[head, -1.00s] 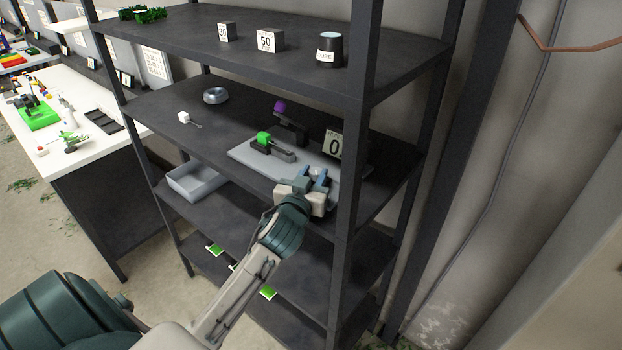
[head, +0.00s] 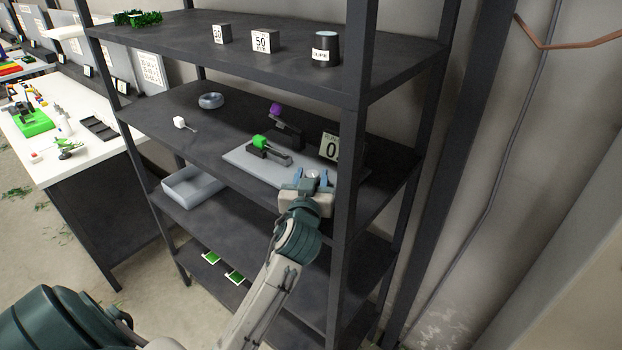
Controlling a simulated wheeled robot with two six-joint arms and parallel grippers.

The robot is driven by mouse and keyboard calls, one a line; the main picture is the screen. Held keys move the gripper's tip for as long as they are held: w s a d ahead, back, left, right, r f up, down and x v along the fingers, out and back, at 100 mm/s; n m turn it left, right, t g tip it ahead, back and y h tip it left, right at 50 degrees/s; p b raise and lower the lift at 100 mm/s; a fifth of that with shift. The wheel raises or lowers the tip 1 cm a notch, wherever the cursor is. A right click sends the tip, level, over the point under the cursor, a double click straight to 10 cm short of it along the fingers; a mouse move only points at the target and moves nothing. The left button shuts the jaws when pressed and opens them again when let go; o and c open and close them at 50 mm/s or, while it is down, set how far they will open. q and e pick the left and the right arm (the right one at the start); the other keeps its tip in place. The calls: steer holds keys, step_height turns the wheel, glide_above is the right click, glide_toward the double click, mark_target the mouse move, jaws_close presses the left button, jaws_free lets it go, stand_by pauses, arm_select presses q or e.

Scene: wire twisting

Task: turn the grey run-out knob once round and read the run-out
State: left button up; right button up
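My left gripper (head: 311,180) reaches in from below, at the front right of the grey plate (head: 240,157) on the middle shelf. Its two blue fingers stand apart on either side of a small pale round piece (head: 312,174), which looks like the grey run-out knob. I cannot tell whether the fingers touch it. My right gripper is out of view.
The front shelf post (head: 348,190) stands close right of my gripper. The top shelf holds number blocks (head: 264,41) and a dark cup (head: 326,50). A grey tray (head: 190,187) sits below.

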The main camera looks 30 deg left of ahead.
arm_select(q)
steer(key=shift+o, duration=0.7)
steer(key=shift+w+a+f, duration=0.15)
steer(key=shift+w+f, duration=0.05)
steer(key=b+v, duration=0.4)
steer(key=v, duration=0.5)
steer(key=shift+s+d+f, duration=0.1)
steer(key=shift+s+d, duration=0.1)
steer(key=shift+d, duration=0.05)
steer(key=shift+s+d, duration=0.2)
steer(key=shift+s, duration=0.4)
steer(key=shift+c, duration=0.2)
